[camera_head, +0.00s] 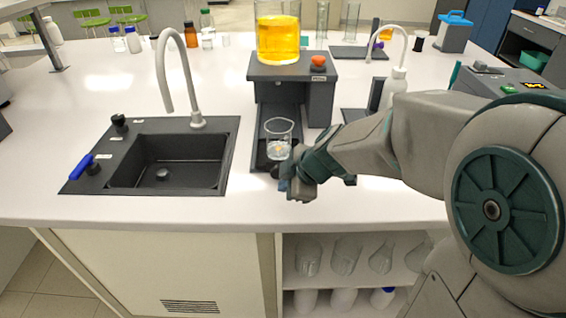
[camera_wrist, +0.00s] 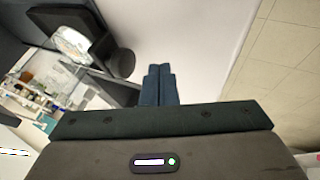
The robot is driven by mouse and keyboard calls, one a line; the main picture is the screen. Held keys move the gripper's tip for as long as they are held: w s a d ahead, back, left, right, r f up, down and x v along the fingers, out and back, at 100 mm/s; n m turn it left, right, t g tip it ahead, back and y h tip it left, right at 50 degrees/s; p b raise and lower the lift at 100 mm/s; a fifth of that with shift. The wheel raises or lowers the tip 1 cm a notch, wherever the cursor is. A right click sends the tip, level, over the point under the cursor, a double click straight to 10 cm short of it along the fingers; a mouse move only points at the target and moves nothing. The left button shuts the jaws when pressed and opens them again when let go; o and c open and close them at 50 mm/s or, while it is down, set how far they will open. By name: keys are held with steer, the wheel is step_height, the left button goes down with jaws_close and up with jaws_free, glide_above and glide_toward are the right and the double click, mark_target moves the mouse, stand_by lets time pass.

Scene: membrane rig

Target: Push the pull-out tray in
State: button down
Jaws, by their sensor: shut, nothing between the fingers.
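The dark pull-out tray (camera_head: 258,156) sticks out toward the front from under the grey rig (camera_head: 283,72). A clear beaker (camera_head: 279,148) with a little content stands on it, and also shows in the wrist view (camera_wrist: 72,42). A round dark knob (camera_wrist: 122,62) sits at the tray's front end in the wrist view. My gripper (camera_head: 284,186) is shut and empty, low over the worktop at the tray's front right. In the wrist view the blue fingertips (camera_wrist: 160,69) are beside the knob, with a gap between. The gripper partly hides the tray's front in the head view.
A large beaker of yellow liquid (camera_head: 278,40) stands on the rig beside an orange knob (camera_head: 318,62). A black sink (camera_head: 165,160) with a tap (camera_head: 178,70) lies to the left. The worktop's front edge is close.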

steer(key=shift+w+a+p, duration=0.1)
steer(key=shift+w+p, duration=0.3)
steer(key=shift+w, duration=1.15)
steer(key=shift+w, duration=0.1)
